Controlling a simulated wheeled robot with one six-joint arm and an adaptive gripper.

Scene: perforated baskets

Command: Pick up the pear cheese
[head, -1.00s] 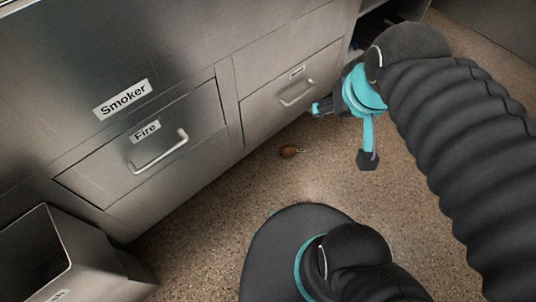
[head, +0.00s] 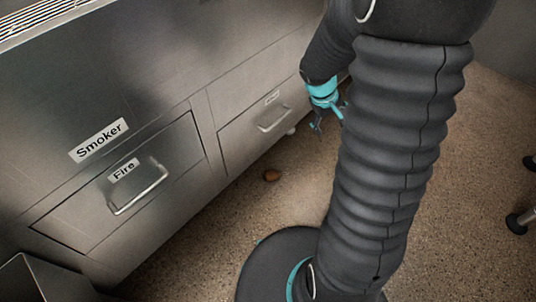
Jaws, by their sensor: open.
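A small brown, pear-like object (head: 272,175), which looks like the pear cheese, lies on the speckled floor just in front of the steel cabinet. My gripper (head: 326,124) is above and to the right of it in the head view, beside the right-hand drawer. Its teal and dark fingers are spread and point downward, with nothing between them. The gripper and the brown object are clearly apart. Part of the gripper is hidden behind my arm.
The steel cabinet (head: 70,100) has a "Fire" drawer (head: 165,185) and a right-hand drawer (head: 240,115), both closed with protruding handles. An open bin (head: 20,285) stands at lower left. Dark furniture legs (head: 517,222) are at the right. Floor around the brown object is clear.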

